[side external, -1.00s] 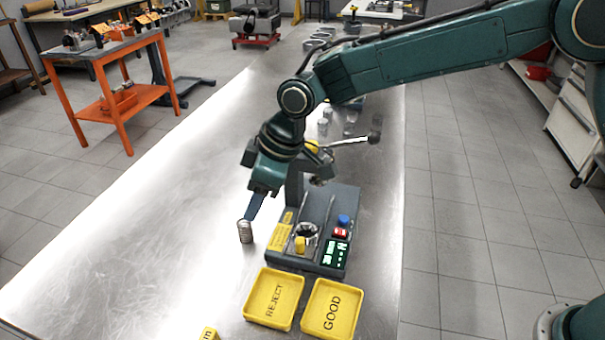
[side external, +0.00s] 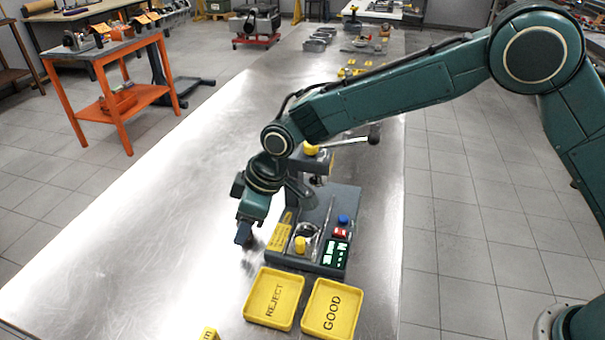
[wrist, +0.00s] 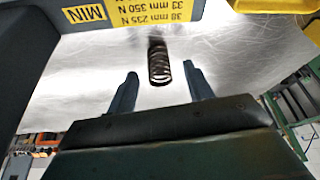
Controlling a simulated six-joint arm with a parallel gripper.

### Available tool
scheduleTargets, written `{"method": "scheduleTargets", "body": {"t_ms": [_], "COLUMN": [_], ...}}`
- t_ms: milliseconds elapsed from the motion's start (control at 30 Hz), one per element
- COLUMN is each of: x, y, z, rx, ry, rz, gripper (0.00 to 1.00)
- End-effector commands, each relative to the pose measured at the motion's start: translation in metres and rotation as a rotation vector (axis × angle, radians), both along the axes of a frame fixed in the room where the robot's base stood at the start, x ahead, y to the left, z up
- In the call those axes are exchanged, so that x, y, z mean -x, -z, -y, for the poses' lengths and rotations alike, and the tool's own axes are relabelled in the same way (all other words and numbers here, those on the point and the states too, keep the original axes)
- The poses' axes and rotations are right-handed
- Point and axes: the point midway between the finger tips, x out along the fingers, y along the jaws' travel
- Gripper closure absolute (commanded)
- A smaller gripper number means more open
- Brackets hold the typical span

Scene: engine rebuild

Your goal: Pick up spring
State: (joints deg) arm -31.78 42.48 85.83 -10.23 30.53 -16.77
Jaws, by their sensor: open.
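The spring (wrist: 159,62) is a dark metal coil in the wrist view, on the shiny steel table. It shows between the tips of my gripper's two fingers (wrist: 160,72), with a gap to each finger. In the side view my gripper (side external: 243,240) points down just left of the grey test device (side external: 318,268) and hides the spring. My gripper is open and holds nothing. I cannot tell how far its fingertips are from the spring.
The yellow REJECT tray (side external: 261,316) and GOOD tray (side external: 318,327) lie in front of the device. A lever (side external: 350,141) sticks out right from the device's top. The steel table (side external: 150,240) is clear to the left.

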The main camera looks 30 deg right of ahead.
Motion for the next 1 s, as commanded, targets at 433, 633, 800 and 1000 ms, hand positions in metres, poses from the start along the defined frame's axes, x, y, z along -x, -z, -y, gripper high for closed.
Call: {"method": "scheduleTargets", "body": {"t_ms": [433,633,800,1000], "x": [-0.002,-0.0019,-0.0019,-0.0019], "y": [0.0086,0.0086,0.0086,0.0084], "z": [-0.0032,-0.0031,-0.0031,-0.0032], "rx": [-0.001,-0.001,-0.001,-0.001], "ry": [-0.001,-0.001,0.0,-0.001], "rz": [0.001,0.001,0.001,0.001], "gripper": [0.48,0.48,0.8,0.96]}}
